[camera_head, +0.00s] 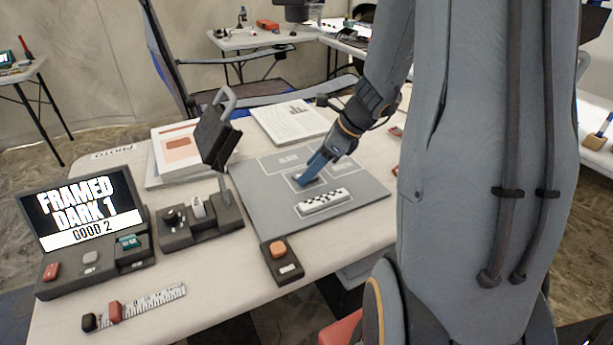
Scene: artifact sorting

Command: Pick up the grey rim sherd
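My gripper (307,178) reaches down from the upper right, with its blue fingers at the middle marked field of the grey mat (260,200). A small dark grey patch shows at the fingertips; it may be the grey rim sherd, but it is too small and too covered to tell. The fingers are seen from the side, so I cannot tell whether they are open or shut, or whether they touch anything. No other sherd stands out on the mat.
A checkered scale bar (324,201) lies on the mat in front of my gripper. A camera on a stand (214,137) rises left of the mat. An orange-button box (281,260), a screen reading "FRAMED DARK 1" (82,209) and papers (290,122) surround it.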

